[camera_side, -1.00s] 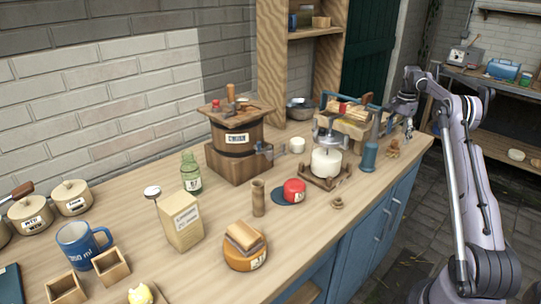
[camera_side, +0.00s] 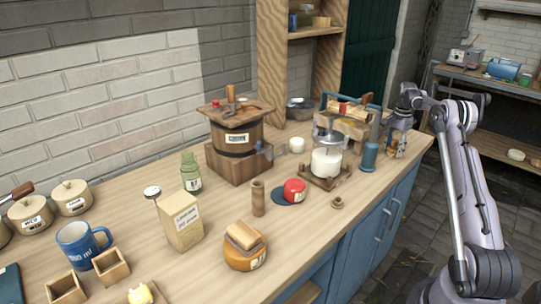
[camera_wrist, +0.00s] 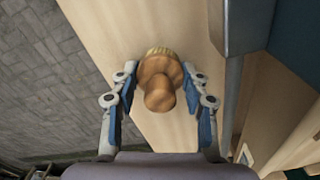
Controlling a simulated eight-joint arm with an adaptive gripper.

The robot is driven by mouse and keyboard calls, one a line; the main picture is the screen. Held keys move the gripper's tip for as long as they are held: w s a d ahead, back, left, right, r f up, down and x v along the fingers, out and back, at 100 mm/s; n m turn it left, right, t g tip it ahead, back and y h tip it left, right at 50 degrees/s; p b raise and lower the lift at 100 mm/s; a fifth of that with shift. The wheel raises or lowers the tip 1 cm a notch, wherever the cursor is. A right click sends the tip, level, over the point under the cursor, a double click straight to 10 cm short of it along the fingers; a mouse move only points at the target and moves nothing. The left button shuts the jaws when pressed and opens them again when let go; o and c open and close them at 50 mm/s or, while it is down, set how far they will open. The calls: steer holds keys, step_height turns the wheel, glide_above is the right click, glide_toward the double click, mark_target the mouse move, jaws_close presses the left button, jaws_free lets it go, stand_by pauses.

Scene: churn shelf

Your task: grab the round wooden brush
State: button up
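The round wooden brush (camera_wrist: 160,82) stands on the wooden counter in the wrist view, with a rounded knob on top and a pale bristle edge showing at its far side. My gripper (camera_wrist: 159,78) is open, with one blue-padded finger on each side of the brush. Narrow gaps seem to show between the fingertips and the brush, so the fingers do not look closed on it. In the side view my gripper (camera_side: 397,146) is low over the counter's right end and mostly hides the brush.
The wooden counter (camera_side: 318,230) has its right edge close to my gripper. A blue cylinder (camera_side: 369,156) stands just left of it, beside a lidded white jar (camera_side: 326,162) in a wooden frame. A wooden crate with blue parts (camera_side: 350,127) is behind. Stone floor lies beyond the edge.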

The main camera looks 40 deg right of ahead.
steer(key=shift+c, duration=1.4)
